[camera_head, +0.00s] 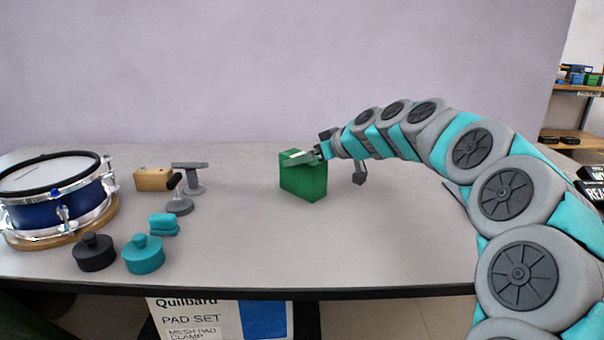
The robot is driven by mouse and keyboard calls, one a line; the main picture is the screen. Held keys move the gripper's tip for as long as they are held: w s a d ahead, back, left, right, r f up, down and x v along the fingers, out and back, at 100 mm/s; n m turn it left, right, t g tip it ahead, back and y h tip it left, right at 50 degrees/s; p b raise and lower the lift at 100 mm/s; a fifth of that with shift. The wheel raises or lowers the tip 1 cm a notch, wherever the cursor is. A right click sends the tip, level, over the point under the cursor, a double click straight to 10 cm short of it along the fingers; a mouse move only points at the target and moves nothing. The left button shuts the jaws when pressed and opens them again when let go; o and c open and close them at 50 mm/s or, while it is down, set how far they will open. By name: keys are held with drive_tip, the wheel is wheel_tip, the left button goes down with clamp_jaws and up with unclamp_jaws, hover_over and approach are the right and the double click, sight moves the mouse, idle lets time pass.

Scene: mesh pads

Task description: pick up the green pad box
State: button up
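The green pad box (304,182) stands upright on the grey table, right of the middle of the table's left group of objects. My gripper (303,158) is at the top of the box, reaching in from the right at the end of my teal and grey arm. One pale finger lies across the near top of the box. The other finger is hard to make out, so I cannot tell whether the fingers are closed on the box. The box's base appears to be on the table.
A blue drum (58,203) on a wooden base stands at the left. Near it are a black knobbed disc (95,254), a teal knobbed disc (143,256), teal pads (163,225), a wooden block (153,180) and grey stands (190,180). The table's front middle (330,250) is clear.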

drive_tip(key=x, duration=0.4)
drive_tip(key=shift+p, duration=0.35)
clamp_jaws()
idle(0.4)
